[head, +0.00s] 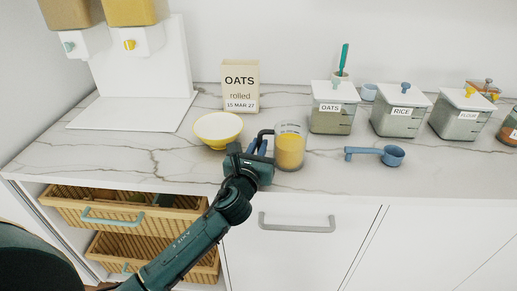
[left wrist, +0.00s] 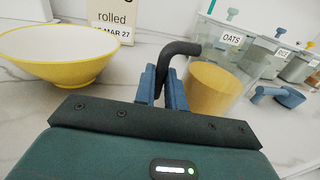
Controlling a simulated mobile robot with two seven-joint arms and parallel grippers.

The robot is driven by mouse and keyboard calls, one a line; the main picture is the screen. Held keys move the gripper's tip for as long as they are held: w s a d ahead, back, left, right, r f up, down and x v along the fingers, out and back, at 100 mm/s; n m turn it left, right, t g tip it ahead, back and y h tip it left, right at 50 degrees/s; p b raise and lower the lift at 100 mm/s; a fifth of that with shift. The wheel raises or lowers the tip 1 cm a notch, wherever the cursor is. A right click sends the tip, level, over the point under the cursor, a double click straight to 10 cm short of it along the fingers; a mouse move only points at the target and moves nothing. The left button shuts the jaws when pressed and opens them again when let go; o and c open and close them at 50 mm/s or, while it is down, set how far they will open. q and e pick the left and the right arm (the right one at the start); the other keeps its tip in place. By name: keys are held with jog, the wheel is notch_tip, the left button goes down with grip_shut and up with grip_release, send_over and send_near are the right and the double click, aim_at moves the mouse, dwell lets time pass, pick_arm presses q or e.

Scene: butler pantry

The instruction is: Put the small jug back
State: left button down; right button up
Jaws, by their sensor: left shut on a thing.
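The small jug (head: 290,151) is clear, with yellow-orange contents and a dark handle on its left side. It is upright at the counter's front part, and it also shows in the left wrist view (left wrist: 213,90). My left gripper (head: 259,147) is shut on the jug's handle; its blue fingers (left wrist: 164,87) sit on either side of the dark handle in the left wrist view. The jug appears to be on the counter, but I cannot tell if it is slightly lifted. My right gripper is not in view.
A yellow-rimmed white bowl (head: 218,130) stands just left of the gripper, with an oats box (head: 240,86) behind. Labelled canisters (head: 331,119) line the back right. A blue scoop (head: 391,156) lies right of the jug. Open wicker drawers (head: 121,213) are below left.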

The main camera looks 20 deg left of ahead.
pick_arm(q)
jog(key=shift+f, duration=0.1)
jog(key=c, duration=1.5)
grip_release()
jog(key=shift+o, duration=0.2)
jog(key=shift+r, duration=0.2)
jog(key=shift+s+f, duration=0.1)
jog(key=shift+s, duration=0.25)
jog(key=s+d, duration=0.1)
jog(key=s, duration=1)
jog(key=shift+s, duration=0.15)
